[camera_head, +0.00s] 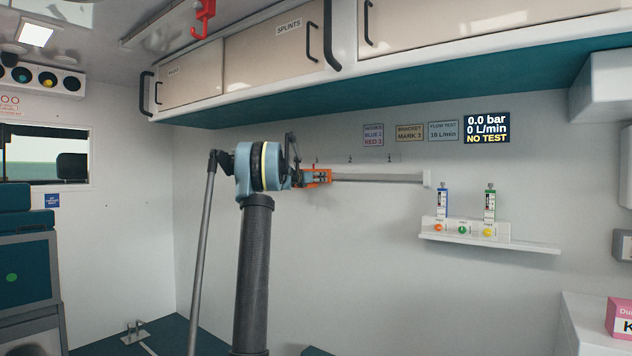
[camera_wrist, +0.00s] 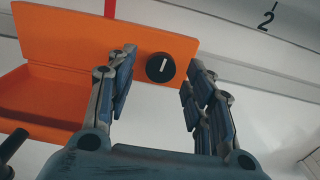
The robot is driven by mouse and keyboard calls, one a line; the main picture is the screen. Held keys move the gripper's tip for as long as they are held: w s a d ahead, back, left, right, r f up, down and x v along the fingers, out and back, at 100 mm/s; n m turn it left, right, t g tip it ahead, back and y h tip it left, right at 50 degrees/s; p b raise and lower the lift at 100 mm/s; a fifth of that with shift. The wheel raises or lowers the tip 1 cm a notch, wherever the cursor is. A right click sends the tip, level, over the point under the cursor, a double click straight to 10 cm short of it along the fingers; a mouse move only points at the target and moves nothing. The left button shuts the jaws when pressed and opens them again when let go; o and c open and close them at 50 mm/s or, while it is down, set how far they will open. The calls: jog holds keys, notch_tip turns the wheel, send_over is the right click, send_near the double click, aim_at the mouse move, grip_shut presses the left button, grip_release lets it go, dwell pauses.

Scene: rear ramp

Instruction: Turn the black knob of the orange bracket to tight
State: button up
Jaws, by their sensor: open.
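The orange bracket (camera_head: 320,177) sits at the left part of a grey wall rail in the head view, partly hidden by my arm. In the wrist view the bracket (camera_wrist: 60,50) fills the upper left. Its round black knob (camera_wrist: 153,74) has a short white line, slightly tilted from upright in the picture. My gripper (camera_wrist: 160,78) is open, with one finger on each side of the knob in the picture. Gaps show between the fingers and the knob; I cannot tell the distance in depth. In the head view the knob cannot be made out.
The rail (camera_head: 385,178) runs right from the bracket. A shelf (camera_head: 530,246) with two flowmeters stands at the right. A display (camera_head: 487,128) reads "NO TEST"; a label (camera_head: 410,132) beside it reads "BRACKET MARK 3". Cupboards hang above.

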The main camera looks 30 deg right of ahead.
jog(key=shift+w+d, duration=0.15)
jog(key=shift+d, duration=0.15)
jog(key=shift+c, duration=0.3)
jog(key=c, duration=1)
jog(key=shift+a, duration=0.1)
